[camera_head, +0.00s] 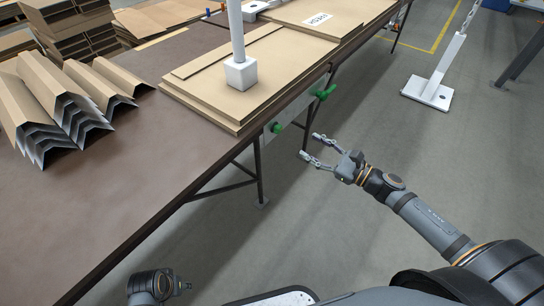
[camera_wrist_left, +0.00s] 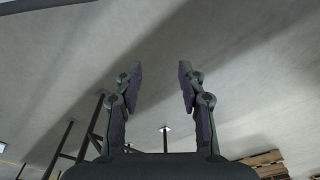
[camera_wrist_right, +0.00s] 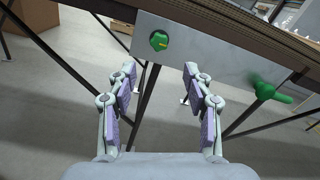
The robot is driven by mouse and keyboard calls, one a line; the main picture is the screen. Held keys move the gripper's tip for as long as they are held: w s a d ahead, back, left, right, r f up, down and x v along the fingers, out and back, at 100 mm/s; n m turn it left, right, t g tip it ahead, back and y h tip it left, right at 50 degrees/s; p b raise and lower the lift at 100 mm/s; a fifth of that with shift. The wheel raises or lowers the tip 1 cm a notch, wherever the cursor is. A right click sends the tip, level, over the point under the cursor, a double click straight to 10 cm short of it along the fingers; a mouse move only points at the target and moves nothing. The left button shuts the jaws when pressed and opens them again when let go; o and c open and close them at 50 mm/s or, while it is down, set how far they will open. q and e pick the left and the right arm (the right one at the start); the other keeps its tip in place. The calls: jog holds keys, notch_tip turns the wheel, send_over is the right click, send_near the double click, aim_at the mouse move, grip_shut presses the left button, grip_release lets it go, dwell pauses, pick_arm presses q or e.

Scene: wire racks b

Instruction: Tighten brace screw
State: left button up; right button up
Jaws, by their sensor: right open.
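A grey metal plate (camera_head: 301,107) is on the long edge of the brown table and carries two green screws. One is a round green knob (camera_head: 277,127), seen end-on in the right wrist view (camera_wrist_right: 159,41). The other is a winged green screw (camera_head: 326,92), to its right in the right wrist view (camera_wrist_right: 269,89). Which is the brace screw I cannot tell. My right gripper (camera_head: 311,145) is open and empty, in front of the plate and apart from both; its fingers point toward the round knob (camera_wrist_right: 160,70). My left gripper (camera_wrist_left: 161,67) is open and empty over bare floor.
The brown table (camera_head: 110,190) fills the left, with thin legs beneath. Stacked brown boards (camera_head: 240,85) lie on it, with a white post (camera_head: 240,72) on top. Bent angle pieces (camera_head: 60,105) lie at left. A white post foot (camera_head: 427,92) stands on open floor at right.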

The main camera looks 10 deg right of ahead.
aim_at(280, 130)
jog(key=x, duration=0.9)
jog(key=shift+w+a+r, duration=0.2)
jog(key=shift+w+a, duration=0.05)
jog(key=shift+a, duration=0.1)
jog(key=shift+w+a+f, duration=0.1)
jog(key=shift+w+a, duration=0.2)
jog(key=shift+w, duration=0.05)
pick_arm(q)
jog(key=shift+w+d+r, duration=0.1)
jog(key=shift+r, duration=0.1)
pick_arm(e)
jog(key=shift+c, duration=0.2)
grip_shut()
